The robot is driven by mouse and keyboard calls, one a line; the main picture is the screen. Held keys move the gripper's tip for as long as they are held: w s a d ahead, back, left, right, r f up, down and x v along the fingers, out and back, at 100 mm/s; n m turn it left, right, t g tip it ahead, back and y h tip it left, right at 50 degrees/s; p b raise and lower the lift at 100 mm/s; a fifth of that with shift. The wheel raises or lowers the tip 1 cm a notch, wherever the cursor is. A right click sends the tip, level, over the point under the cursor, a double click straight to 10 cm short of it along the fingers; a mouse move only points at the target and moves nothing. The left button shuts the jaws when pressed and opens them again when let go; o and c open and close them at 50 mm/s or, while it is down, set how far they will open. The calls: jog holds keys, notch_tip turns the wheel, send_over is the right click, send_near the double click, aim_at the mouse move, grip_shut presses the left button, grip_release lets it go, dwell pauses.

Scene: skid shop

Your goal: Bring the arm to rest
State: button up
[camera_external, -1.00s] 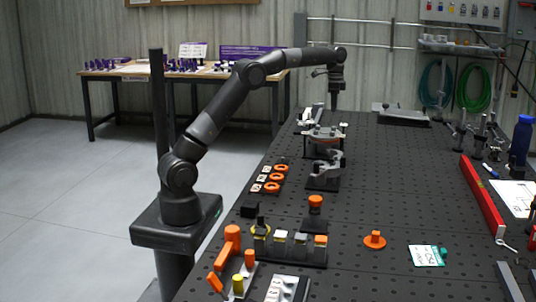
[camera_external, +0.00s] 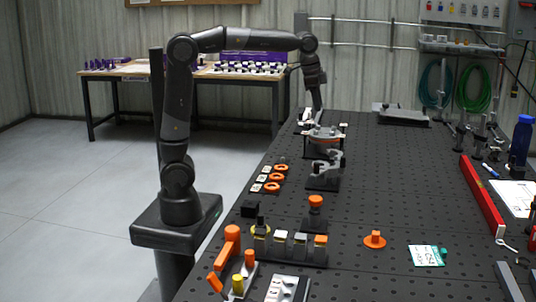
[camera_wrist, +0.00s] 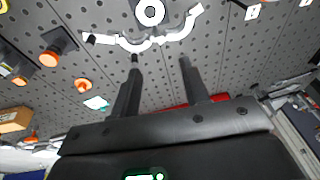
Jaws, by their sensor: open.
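My gripper (camera_external: 318,104) hangs over the far left part of the black perforated bench (camera_external: 400,190), fingers pointing down, just behind the grey clamp fixture (camera_external: 324,137). In the wrist view its two fingers (camera_wrist: 159,62) are apart with nothing between them. A pale curved bracket (camera_wrist: 150,42) and a round white-ringed part (camera_wrist: 150,11) lie beyond the fingertips there. My arm rises from its base, bends at the top and reaches level to the right before the wrist drops. Whether the fingers touch anything is not clear.
Orange rings (camera_external: 277,178) lie left of a grey bracket stand (camera_external: 323,178). An orange-topped post (camera_external: 316,212), an orange knob (camera_external: 375,240) and a row of blocks (camera_external: 290,247) are nearer. A red bar (camera_external: 482,195) lies at right. The bench between is mostly clear.

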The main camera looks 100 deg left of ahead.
jog(key=s+d+f+t, duration=0.2)
jog(key=s+d+f, duration=0.1)
jog(key=s+d, duration=0.85)
jog(key=s+d+f+t+h, duration=0.1)
jog(key=s+d+f, duration=0.6)
jog(key=s+d, duration=0.1)
jog(key=shift+s+d+f, duration=0.35)
jog(key=shift+s, duration=0.4)
dwell(1.0)
